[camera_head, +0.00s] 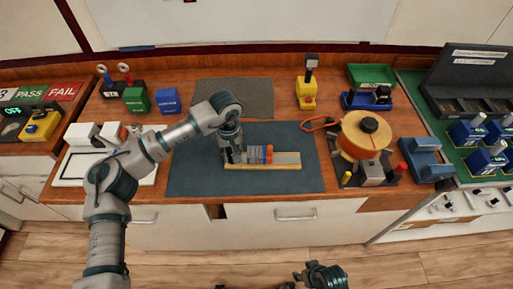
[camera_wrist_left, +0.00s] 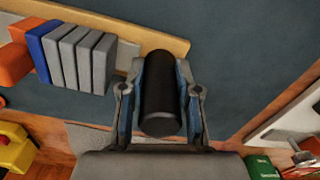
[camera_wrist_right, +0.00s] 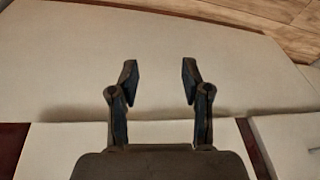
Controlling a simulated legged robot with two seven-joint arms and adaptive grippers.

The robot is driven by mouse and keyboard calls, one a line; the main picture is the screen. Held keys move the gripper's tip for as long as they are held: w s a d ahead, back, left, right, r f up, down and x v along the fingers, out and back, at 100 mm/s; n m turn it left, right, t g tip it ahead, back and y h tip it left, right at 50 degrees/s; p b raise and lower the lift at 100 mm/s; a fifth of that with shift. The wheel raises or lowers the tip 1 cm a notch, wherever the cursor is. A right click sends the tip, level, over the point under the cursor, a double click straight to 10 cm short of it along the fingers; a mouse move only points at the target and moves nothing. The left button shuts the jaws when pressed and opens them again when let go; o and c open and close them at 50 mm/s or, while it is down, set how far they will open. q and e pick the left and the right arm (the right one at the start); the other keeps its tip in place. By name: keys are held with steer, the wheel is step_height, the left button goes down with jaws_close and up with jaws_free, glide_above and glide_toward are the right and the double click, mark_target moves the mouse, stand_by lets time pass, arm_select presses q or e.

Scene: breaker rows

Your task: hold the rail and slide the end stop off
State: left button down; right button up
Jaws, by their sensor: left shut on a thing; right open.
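A pale rail (camera_head: 287,158) lies along a yellowish strip (camera_head: 262,167) on the dark mat, near the front edge of the bench. It carries several grey blocks, a blue block (camera_wrist_left: 38,52) and an orange end stop (camera_head: 269,154) to their right. The orange piece also shows at the left of the left wrist view (camera_wrist_left: 12,62). My left gripper (camera_head: 235,160) points down at the rail's left end, shut on a black cylinder (camera_wrist_left: 160,95) beside the grey blocks. My right gripper (camera_wrist_right: 160,78) is open and empty, in front of the pale cabinet fronts.
An orange spool (camera_head: 364,133) on a dark stand is right of the mat (camera_head: 195,172). A yellow device (camera_head: 307,93) stands behind, with a green bin (camera_head: 371,76) to its right. Green and blue blocks are at the back left. The mat right of the rail is clear.

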steer(key=w+a+r+n+g+y, duration=0.1)
steer(key=w+a+r+n+y, duration=0.3)
steer(key=a, duration=0.3)
steer(key=w+a+r+n+y, duration=0.1)
steer(key=w+a+r+n, duration=0.1)
steer(key=w+a+r, duration=0.3)
step_height(320, 180, up, 32)
steer(key=n+g+h, duration=0.1)
steer(key=n+h, duration=0.1)
steer(key=n, duration=0.7)
glide_above(270, 153)
steer(key=w+d, duration=0.1)
steer(key=d, duration=0.4)
steer(key=x, duration=1.1)
steer(key=shift+s+d+f, duration=0.1)
steer(key=shift+s+f, duration=0.05)
steer(key=shift+f, duration=0.3)
jaws_close()
